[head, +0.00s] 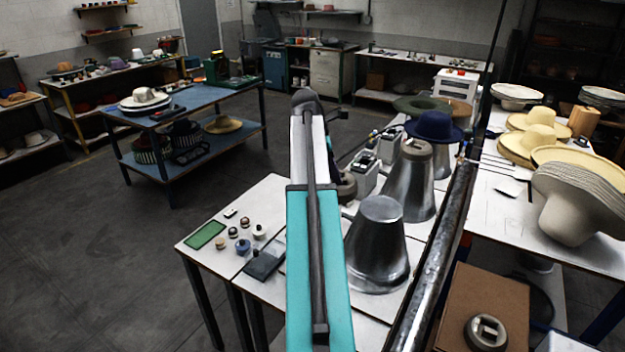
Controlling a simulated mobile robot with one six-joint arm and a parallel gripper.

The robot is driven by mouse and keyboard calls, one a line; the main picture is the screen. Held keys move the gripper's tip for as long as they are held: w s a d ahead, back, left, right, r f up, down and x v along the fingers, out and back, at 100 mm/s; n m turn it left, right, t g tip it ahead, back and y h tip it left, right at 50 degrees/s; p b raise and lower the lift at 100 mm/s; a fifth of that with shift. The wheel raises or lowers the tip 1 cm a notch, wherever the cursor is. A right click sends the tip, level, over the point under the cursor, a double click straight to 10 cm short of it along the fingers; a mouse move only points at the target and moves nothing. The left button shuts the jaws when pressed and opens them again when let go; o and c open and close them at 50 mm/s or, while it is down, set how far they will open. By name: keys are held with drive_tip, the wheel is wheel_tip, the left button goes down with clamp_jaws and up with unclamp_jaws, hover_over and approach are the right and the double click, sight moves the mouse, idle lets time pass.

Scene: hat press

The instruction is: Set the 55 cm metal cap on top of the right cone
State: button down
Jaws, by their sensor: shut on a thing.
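A bare silver cone (378,245) with a flat top stands at the front of the white bench, right of my arm. Behind it stands a second cone (408,190) with a grey slotted cap (417,148) on top. My gripper (333,160) is mostly hidden behind my teal and white arm; only dark parts show at its right edge. It is shut on a round grey-brown metal cap (346,188), partly hidden by the arm, left of the bare cone and apart from it. Another grey cap (487,332) lies on a cardboard box at the lower right. Size marks are unreadable.
A dark pipe (445,240) runs along the bench's right side. A blue hat (435,126) sits behind the capped cone. Small knobs and a green mat (205,235) lie at the bench's left. Stacked hats (575,205) stand on the right table. The left floor is clear.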

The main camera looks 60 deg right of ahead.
drive_tip(key=s+d+r+p, duration=0.1)
drive_tip(key=s+d+r, duration=0.1)
drive_tip(key=s, duration=0.4)
drive_tip(key=s+d+r+p, duration=0.1)
drive_tip(key=s+d+r, duration=0.1)
drive_tip(key=s+d, duration=0.3)
drive_tip(key=shift+s+r+m, duration=0.4)
drive_tip(key=shift+s, duration=0.6)
drive_tip(key=shift+a+f, duration=0.1)
drive_tip(key=shift+f, duration=0.1)
drive_tip(key=shift+f+b, duration=0.8)
drive_tip(key=shift+f, duration=3.65)
drive_tip(key=shift+f+p, duration=0.15)
drive_tip(key=shift+p, duration=0.55)
drive_tip(key=c, duration=1.6)
unclamp_jaws()
drive_tip(key=shift+c, duration=0.2)
